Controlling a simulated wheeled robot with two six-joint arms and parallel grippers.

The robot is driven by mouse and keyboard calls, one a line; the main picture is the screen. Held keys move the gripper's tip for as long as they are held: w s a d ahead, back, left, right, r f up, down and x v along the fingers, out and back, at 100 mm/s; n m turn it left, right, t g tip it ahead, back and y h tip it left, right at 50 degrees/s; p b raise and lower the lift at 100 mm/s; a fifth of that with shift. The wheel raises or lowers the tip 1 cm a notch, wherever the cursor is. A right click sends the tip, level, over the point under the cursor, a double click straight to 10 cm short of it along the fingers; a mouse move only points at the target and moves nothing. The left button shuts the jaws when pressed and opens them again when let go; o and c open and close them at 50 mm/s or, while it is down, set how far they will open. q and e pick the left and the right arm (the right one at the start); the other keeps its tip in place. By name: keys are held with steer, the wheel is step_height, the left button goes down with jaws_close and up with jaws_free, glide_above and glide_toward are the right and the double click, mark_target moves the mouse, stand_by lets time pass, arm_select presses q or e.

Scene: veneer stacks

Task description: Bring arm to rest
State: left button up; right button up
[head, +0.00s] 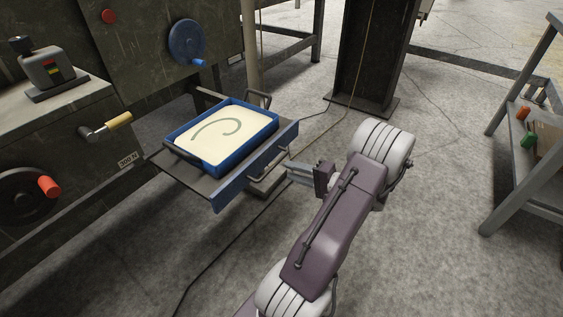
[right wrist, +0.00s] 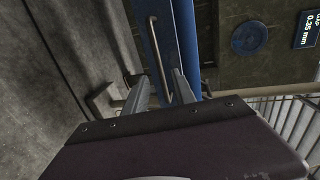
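My right arm reaches in from the bottom of the head view, and its gripper (head: 291,168) is at the front of a pulled-out drawer with a blue front (head: 238,184). In the right wrist view the two fingers (right wrist: 162,92) stand apart. The bar handle (right wrist: 156,48) of the blue front (right wrist: 186,40) runs down towards the gap between them; I cannot tell whether they touch it. No object is held. My left arm and gripper are not in view.
A blue tray (head: 206,166) with a cream filling and a green curved mark sits on the drawer. The dark machine has a blue handwheel (head: 187,41) and a yellow-handled crank (head: 117,119). A grey rack (head: 504,185) stands at right. Open floor lies between.

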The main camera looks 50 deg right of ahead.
steer(key=shift+s+r, duration=0.1)
steer(key=shift+s, duration=0.45)
steer(key=w+a+y, duration=0.1)
steer(key=a, duration=0.1)
steer(key=w+a+n+g+y+p, duration=0.1)
steer(key=a, duration=0.1)
steer(key=w+a+n+g+y, duration=0.1)
steer(key=a, duration=0.2)
steer(key=shift+w+y, duration=0.4)
steer(key=s+a+r+n+g+h+p, duration=0.15)
steer(key=a+n+g+p, duration=0.4)
steer(key=a, duration=0.75)
steer(key=s+a+r+n+g+h+p, duration=0.1)
steer(key=a+r+n+g+h+p, duration=0.15)
steer(key=a+n+g, duration=0.7)
steer(key=a+r+t+p, duration=0.2)
steer(key=a+r+p, duration=0.1)
steer(key=r+p, duration=3.3)
steer(key=shift+s+r+t+h+p, duration=0.2)
steer(key=shift+t+h+p, duration=0.1)
steer(key=shift+p, duration=0.15)
